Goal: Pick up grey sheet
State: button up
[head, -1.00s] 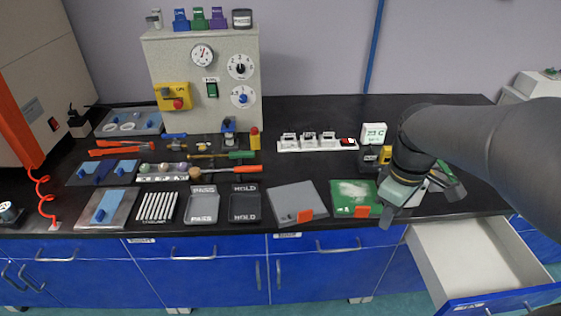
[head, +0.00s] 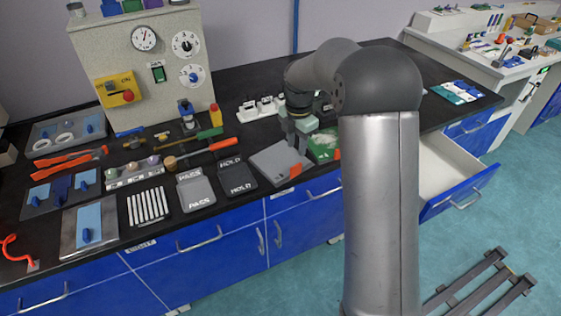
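The grey sheet (head: 274,160) lies flat near the front edge of the black bench, with an orange tab (head: 295,171) at its front right. My gripper (head: 299,147) points down over the right side of the grey sheet, close to the green sheet (head: 325,145) beside it. My arm hides part of the green sheet and the space behind it. The fingertips are small and partly lost against the sheet, so I cannot tell their opening or whether they touch it.
The HOLD tray (head: 237,179) and PASS tray (head: 196,191) lie left of the grey sheet. A screwdriver with an orange handle (head: 222,145) lies behind them. An open drawer (head: 450,165) juts out at the right. A control box (head: 150,70) stands at the back.

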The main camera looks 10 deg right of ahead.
aim_at(296, 165)
notch_tip(296, 165, down, 9)
jog(key=shift+s+f+p, duration=0.1)
jog(key=shift+p, duration=0.5)
jog(key=shift+c, duration=0.3)
grip_shut()
